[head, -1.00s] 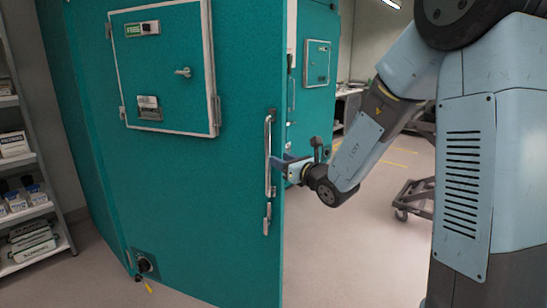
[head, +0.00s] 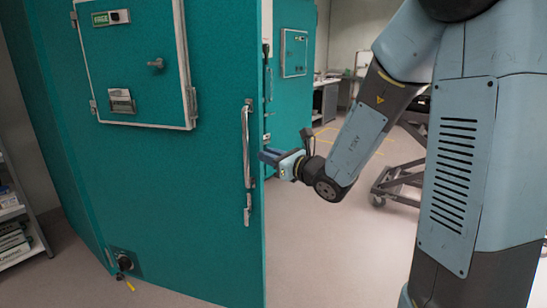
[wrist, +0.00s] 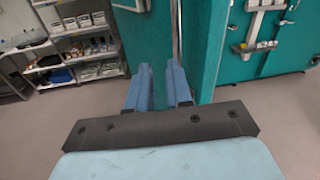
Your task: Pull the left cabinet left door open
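The teal cabinet door (head: 185,200) fills the left and middle of the head view. Its free vertical edge is on the right, with open floor beyond. I cannot tell how far it stands from its frame. A long metal bar handle (head: 247,150) runs upright near that edge. My gripper (head: 266,157) is at handle height, just right of the handle, with a small gap between them. In the wrist view its two blue fingers (wrist: 159,85) are apart with nothing between them. A metal upright (wrist: 176,30) and teal panels lie ahead of the fingertips.
A small framed hatch (head: 130,60) is on the door's upper part. Another teal cabinet (head: 290,90) stands behind. Shelves (wrist: 95,45) with boxes are at left, and a wheeled cart (head: 395,180) is at right. Floor right of the door is clear.

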